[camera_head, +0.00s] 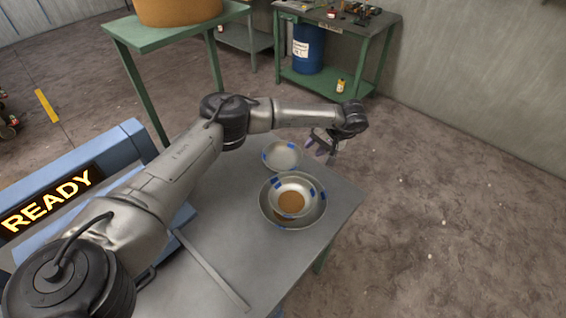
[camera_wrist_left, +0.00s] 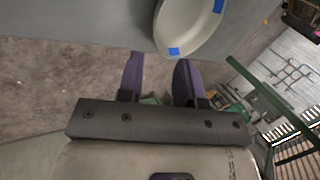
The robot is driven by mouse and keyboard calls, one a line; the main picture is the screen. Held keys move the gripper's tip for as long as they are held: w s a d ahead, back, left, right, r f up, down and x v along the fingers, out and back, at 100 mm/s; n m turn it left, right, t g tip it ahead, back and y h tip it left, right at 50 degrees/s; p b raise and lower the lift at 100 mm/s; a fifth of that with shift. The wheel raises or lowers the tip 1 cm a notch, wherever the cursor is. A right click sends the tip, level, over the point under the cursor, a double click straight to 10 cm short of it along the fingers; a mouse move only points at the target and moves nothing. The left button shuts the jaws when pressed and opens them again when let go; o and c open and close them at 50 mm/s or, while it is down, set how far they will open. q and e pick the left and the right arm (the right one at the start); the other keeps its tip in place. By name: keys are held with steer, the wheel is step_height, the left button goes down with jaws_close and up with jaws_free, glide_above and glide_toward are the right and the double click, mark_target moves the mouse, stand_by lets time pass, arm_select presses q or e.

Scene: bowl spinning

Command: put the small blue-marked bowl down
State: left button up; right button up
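A small pale bowl with blue marks (camera_head: 282,154) appears to rest upright on the grey table (camera_head: 215,245), near its far edge. It also shows at the top of the left wrist view (camera_wrist_left: 188,24), just beyond the fingertips. My left gripper (camera_head: 320,146) is beside this bowl, on its right. In the left wrist view its two purple fingers (camera_wrist_left: 159,60) are apart with nothing between them. A second blue-marked bowl (camera_head: 293,184) sits inside a larger metal bowl (camera_head: 265,209) nearer the front. My right gripper is not in view.
Brown-orange contents (camera_head: 291,202) show in the nested bowl. A flat strip (camera_head: 212,270) lies on the table at the front. A green table (camera_head: 150,38) stands behind, and a workbench with a blue barrel (camera_head: 308,48) is farther back. The floor right of the table is clear.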

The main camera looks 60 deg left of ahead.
mark_target(300, 160)
arm_select(q)
steer(key=shift+x, duration=1.45)
steer(key=shift+s+a+f+b, duration=0.15)
steer(key=shift+s+f+b, duration=0.05)
steer(key=shift+f+b, duration=0.4)
steer(key=shift+b+x, duration=0.4)
steer(key=shift+x, duration=1.6)
steer(key=shift+c, duration=0.3)
steer(key=c, duration=0.4)
jaws_close()
